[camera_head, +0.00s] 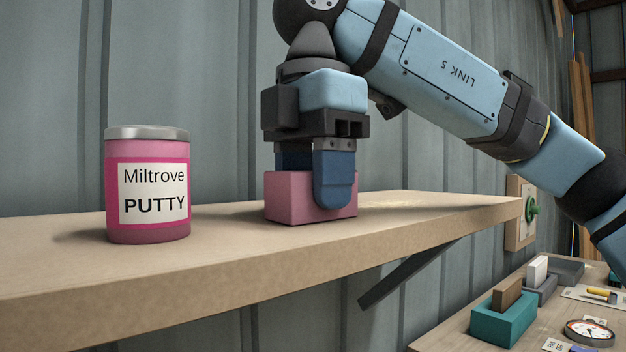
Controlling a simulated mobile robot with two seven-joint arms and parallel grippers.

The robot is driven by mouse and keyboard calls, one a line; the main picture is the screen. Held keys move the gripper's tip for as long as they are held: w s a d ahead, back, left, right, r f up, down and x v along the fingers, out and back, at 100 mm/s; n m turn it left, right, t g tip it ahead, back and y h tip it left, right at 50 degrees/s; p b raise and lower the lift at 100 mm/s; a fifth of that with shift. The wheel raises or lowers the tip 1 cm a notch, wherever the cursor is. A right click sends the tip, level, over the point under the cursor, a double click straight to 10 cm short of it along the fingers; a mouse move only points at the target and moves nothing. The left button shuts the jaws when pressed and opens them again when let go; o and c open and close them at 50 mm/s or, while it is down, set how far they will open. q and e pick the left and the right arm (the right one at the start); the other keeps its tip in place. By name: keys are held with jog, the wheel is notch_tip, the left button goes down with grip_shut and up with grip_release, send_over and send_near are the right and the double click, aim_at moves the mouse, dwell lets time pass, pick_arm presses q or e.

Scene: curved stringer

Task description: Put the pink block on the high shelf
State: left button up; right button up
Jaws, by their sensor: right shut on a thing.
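The pink block (284,198) is at the right part of the high wooden shelf (220,273), its underside at or very near the shelf top. Whether it fully rests there is hard to tell. My right gripper (330,190) comes down from above and is shut on the pink block. One blue finger covers part of the block's near side; the other finger is mostly hidden. My left gripper is not in view.
A pink putty tin (148,190) with a grey lid stands on the shelf to the left, apart from the block. Below right, a workbench (470,338) holds a teal block holder (503,318) and a round gauge (588,332). Corrugated wall stands close behind.

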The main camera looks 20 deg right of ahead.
jog(key=o, duration=0.9)
jog(key=shift+o, duration=0.2)
notch_tip(320, 180, up, 12)
jog(key=p, duration=0.1)
dwell(0.4)
